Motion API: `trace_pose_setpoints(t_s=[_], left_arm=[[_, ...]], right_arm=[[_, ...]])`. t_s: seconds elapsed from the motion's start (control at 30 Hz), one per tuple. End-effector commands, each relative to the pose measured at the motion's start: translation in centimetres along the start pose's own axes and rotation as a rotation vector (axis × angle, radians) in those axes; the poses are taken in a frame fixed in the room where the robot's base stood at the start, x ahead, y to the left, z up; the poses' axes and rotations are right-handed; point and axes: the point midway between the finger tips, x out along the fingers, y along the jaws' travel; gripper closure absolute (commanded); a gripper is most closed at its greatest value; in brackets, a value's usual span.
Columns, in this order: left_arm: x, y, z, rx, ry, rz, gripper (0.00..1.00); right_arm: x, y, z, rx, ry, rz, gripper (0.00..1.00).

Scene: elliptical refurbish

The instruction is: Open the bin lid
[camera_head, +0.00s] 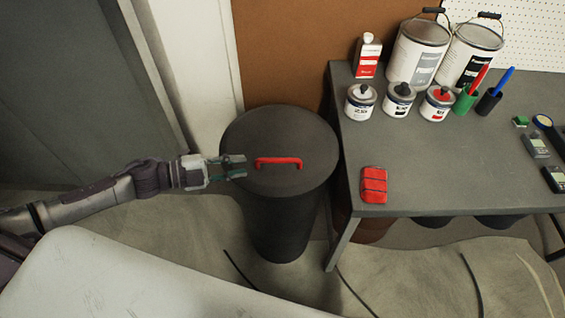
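A dark grey round bin (282,225) stands on the floor in the middle of the head view. Its flat round lid (285,130) lies on top and looks closed. A red handle (279,161) is fixed on the lid. My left gripper (238,167) comes in from the left over the lid's left edge. Its fingertips point at the handle's left end, with a small gap between them and the handle. The fingers look apart with nothing between them. My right gripper does not show.
A grey table (430,177) stands right of the bin, close to it. It bears paint cans (419,50), small pots (398,100), a red block (374,185) and meters (535,145). A white post (195,60) and brown board (280,50) stand behind the bin.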

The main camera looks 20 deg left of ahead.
Motion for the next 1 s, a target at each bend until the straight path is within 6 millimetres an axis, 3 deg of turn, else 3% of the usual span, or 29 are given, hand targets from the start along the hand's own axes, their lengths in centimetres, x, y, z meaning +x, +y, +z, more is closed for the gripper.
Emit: trace_pose_setpoints(t_s=[0.3, 0.5, 0.7, 1.0], left_arm=[[7.0, -0.2, 0.0, 0.002, 0.002, -0.006, 0.75], [10.2, -0.1, 0.1, -0.001, -0.001, -0.005, 0.75], [11.5, -0.1, 0.1, 0.0, -0.002, -0.004, 0.75], [11.6, -0.1, 0.1, -0.001, -0.003, -0.003, 0.77]], right_arm=[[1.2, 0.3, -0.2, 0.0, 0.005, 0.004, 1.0], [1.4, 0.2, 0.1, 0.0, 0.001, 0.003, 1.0], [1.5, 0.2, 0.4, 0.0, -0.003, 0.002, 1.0], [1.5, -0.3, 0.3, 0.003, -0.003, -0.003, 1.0]])
